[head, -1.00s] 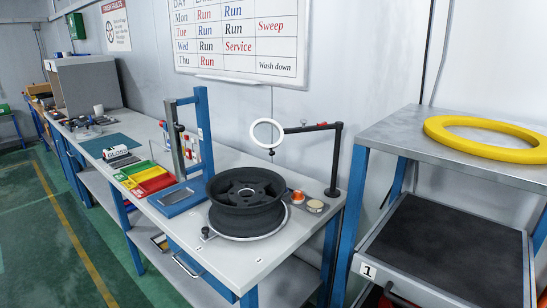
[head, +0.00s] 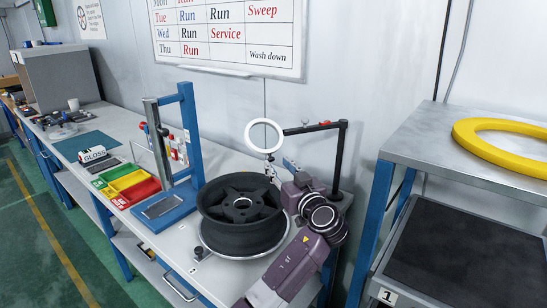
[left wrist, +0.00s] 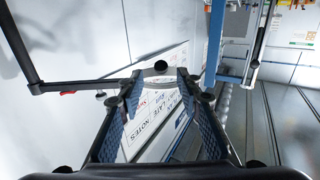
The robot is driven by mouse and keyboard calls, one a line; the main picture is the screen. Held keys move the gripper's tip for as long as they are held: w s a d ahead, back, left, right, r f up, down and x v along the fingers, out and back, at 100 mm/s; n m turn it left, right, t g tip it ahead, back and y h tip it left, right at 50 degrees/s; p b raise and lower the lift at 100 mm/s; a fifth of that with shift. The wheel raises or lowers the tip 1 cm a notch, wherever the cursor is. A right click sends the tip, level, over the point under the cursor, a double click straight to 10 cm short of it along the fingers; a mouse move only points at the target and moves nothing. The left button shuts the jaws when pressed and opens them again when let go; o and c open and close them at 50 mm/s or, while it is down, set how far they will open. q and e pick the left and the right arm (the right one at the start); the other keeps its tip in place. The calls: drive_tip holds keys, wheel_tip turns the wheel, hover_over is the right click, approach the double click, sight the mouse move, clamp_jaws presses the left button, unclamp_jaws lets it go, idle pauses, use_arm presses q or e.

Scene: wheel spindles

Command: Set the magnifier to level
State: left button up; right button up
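The magnifier (head: 263,122) is a white ring on a black jointed arm (head: 325,128) at the back of the bench. The ring stands steeply tilted, its open face toward the head camera, with a small dark knob (head: 269,157) below. My left gripper (head: 271,167) is just under the ring, close to that knob; contact cannot be told. In the left wrist view the fingers of my left gripper (left wrist: 160,90) are spread apart, with part of the pale ring (left wrist: 158,73) and a black knob (left wrist: 161,66) between or just beyond the tips. My right gripper is out of view.
A black wheel (head: 242,208) on a round turntable sits close left of my left arm. A blue upright stand (head: 190,130) and coloured trays (head: 127,183) are farther left. A shelf cart (head: 440,155) with a yellow ring (head: 470,142) stands on the right.

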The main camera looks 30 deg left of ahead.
sight(272, 160)
use_arm(q)
drive_tip(key=x, duration=0.3)
drive_tip(key=shift+a+f+p, duration=0.15)
drive_tip(key=shift+f+p, duration=0.05)
drive_tip(key=shift+p, duration=0.15)
drive_tip(key=shift+w+a, duration=0.2)
drive_tip(key=shift+a, duration=0.1)
drive_tip(key=shift+f, duration=0.1)
drive_tip(key=c, duration=0.6)
clamp_jaws()
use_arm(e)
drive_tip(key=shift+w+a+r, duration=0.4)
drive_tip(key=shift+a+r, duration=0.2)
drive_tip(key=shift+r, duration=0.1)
